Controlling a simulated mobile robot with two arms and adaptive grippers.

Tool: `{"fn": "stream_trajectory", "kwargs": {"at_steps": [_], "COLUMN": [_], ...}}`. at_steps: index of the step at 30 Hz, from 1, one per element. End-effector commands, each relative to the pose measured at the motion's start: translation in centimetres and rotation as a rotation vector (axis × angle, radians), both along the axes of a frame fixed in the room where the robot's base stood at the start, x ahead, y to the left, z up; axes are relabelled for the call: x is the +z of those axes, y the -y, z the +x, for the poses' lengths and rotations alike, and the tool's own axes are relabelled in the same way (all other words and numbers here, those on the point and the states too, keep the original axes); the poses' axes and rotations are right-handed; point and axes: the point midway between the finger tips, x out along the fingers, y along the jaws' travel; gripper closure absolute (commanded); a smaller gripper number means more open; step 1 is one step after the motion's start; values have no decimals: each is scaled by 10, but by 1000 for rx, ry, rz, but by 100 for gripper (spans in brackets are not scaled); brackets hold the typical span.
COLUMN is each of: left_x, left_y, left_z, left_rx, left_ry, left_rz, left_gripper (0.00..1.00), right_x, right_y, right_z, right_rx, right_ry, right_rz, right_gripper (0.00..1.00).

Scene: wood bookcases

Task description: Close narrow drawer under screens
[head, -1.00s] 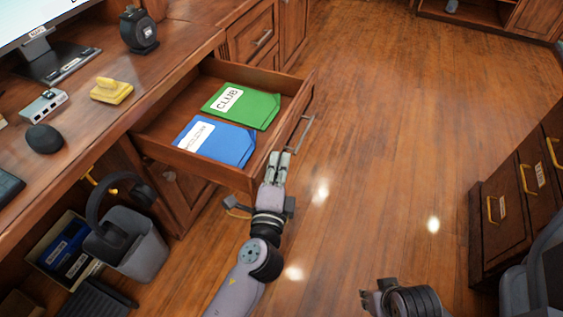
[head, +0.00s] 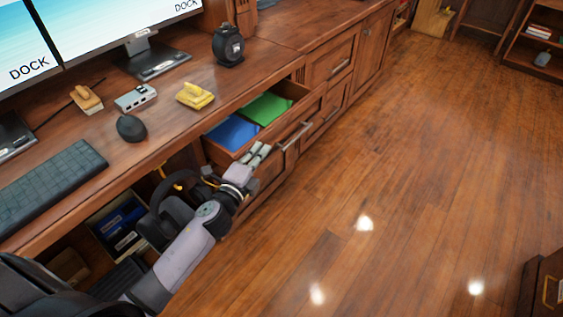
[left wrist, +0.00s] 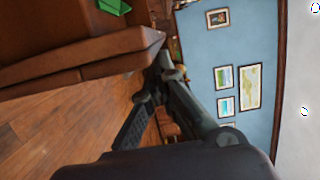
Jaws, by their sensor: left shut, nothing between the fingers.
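The narrow wooden drawer (head: 304,113) under the desk top, below the screens (head: 121,27), is partly open in the head view. A blue folder (head: 232,132) and a green folder (head: 267,107) lie in it, partly covered by the desk edge. My left gripper (head: 261,150) is shut and empty, its fingertips at the near end of the drawer front, left of the metal handle (head: 295,136). Whether they touch the wood is hard to tell. In the left wrist view, the drawer (left wrist: 90,50) edge runs up to my gripper (left wrist: 168,70). My right gripper is out of view.
The desk top holds a keyboard (head: 48,186), a mouse (head: 131,128) and a yellow hole punch (head: 195,95). Headphones (head: 165,200) hang below the desk, close to my left arm. The floor (head: 400,180) to the right is open. A cabinet (head: 540,285) stands at lower right.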

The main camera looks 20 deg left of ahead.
Motion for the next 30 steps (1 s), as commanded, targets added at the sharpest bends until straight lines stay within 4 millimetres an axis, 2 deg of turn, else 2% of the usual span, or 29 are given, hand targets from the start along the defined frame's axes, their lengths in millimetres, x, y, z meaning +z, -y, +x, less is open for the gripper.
{"fn": "stream_trajectory", "kwargs": {"at_steps": [3, 10, 30], "left_x": [0, 0, -1], "left_y": [-19, -39, -43], "left_z": [6, 13, 15], "left_rx": [0, -2, -2], "left_ry": [-1, 0, -1], "left_rz": [2, 0, -2], "left_gripper": [100, 100, 100], "right_x": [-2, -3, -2], "right_y": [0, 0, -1], "right_z": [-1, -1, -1], "right_rx": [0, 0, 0], "right_ry": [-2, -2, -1], "right_rz": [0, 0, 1], "right_gripper": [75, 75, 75]}}
